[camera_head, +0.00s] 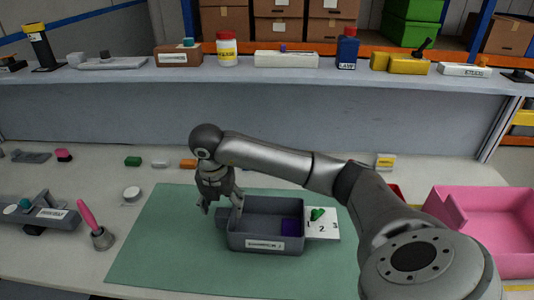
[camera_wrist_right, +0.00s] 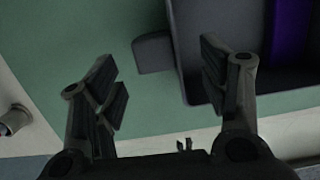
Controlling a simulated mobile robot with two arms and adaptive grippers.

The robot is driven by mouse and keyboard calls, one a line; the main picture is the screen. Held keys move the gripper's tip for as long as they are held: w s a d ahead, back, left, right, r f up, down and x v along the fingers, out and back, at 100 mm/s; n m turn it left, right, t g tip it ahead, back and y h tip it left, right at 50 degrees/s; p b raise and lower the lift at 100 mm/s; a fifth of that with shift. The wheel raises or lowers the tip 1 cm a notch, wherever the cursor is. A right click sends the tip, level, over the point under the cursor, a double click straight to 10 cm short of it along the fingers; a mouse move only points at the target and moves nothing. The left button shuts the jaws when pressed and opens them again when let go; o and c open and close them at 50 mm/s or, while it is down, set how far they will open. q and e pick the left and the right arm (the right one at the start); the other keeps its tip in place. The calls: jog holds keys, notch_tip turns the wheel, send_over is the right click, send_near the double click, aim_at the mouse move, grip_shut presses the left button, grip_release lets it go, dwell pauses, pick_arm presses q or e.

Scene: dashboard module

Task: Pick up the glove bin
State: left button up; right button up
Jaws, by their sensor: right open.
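The glove bin (camera_head: 266,245), which I take to be the grey open-top bin with a white front label, sits on the green mat (camera_head: 165,250). A purple block (camera_head: 289,227) lies inside it at the right. My right gripper (camera_head: 221,203) is open above the bin's left end. In the right wrist view, the open gripper (camera_wrist_right: 163,90) has one finger over the mat and the other over the bin's inside (camera_wrist_right: 225,25). A small tab (camera_wrist_right: 152,52) on the bin's end shows between the fingers. Contact cannot be told. My left gripper is out of view.
A white numbered plate (camera_head: 322,232) with a green piece adjoins the bin's right end. A pink bin (camera_head: 490,225) stands at the right. A raised shelf (camera_head: 250,100) with several items runs behind.

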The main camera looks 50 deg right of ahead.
aim_at(223, 213)
jog(key=shift+f, duration=0.6)
jog(key=f, duration=0.1)
jog(key=f+p, duration=0.1)
jog(key=f, duration=0.1)
jog(key=f+p, duration=0.1)
jog(key=f, duration=0.1)
jog(key=shift+w+d, duration=0.35)
jog(key=shift+w, duration=0.05)
jog(key=c, duration=1.4)
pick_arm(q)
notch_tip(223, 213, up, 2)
pick_arm(e)
jog(key=shift+w+r, duration=0.1)
jog(key=shift+c, duration=0.3)
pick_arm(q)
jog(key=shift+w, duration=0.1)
